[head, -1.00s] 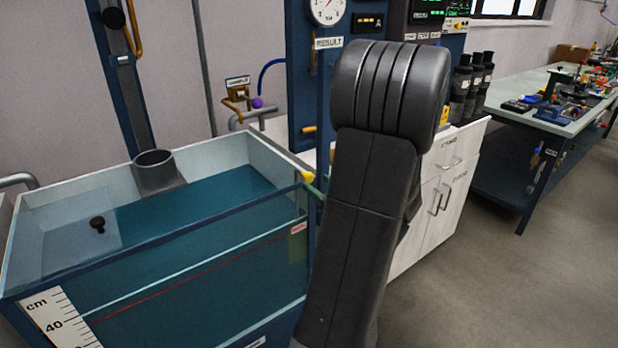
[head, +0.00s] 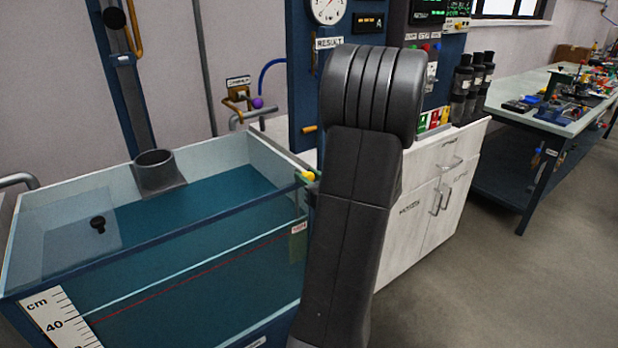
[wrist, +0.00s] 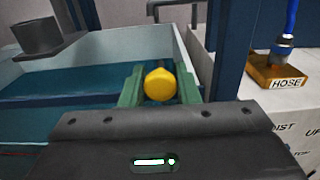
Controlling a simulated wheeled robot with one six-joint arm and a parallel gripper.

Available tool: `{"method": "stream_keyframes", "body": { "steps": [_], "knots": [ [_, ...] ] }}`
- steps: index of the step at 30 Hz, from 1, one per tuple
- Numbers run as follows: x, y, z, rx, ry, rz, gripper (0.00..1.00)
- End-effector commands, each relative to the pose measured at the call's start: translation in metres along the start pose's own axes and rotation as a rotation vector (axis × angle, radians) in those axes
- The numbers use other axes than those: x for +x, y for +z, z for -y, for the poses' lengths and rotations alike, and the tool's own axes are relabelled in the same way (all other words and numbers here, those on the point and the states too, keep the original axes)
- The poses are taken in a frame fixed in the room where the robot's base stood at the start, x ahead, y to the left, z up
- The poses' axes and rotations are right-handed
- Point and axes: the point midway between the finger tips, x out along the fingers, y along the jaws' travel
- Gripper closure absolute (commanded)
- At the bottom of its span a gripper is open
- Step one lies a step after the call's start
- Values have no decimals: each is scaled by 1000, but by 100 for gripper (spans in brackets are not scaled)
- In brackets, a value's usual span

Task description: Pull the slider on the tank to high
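The slider's yellow knob (head: 308,176) sits at the top of the right corner of the tank (head: 240,220), just left of my arm. In the wrist view the yellow knob (wrist: 160,84) is centred, with one green finger of my gripper (wrist: 160,74) on each side. Small gaps show between knob and fingers, so my gripper looks open around it. Whether the knob is fully between the fingertips in depth is hard to tell. In the head view my arm hides most of the gripper. A small label hangs on the tank's glass below the knob.
A grey pipe socket (head: 157,172) stands at the tank's back edge. A blue panel with a round gauge (head: 328,8) rises behind my arm. A white cabinet (head: 430,195) is on the right. A HOSE block (wrist: 276,72) lies right of the knob in the wrist view.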

Motion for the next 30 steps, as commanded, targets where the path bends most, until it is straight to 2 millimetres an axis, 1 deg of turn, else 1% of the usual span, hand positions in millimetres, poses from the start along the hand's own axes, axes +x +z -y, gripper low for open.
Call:
{"method": "stream_keyframes", "body": {
  "steps": [2, 5, 8, 15, 18, 22, 30],
  "knots": [
    [0, 0, 0, 0, 0, 0, 100],
    [0, 8, 0, -2, 0, 0, 100],
    [0, 26, 0, -4, 0, 1, 100],
    [0, 77, 0, -4, 0, 4, 100],
    [0, 92, 0, -2, 0, 3, 100],
    [0, 104, 0, -3, 0, 2, 100],
    [0, 107, 1, -2, -1, 5, 100]
  ]
}}
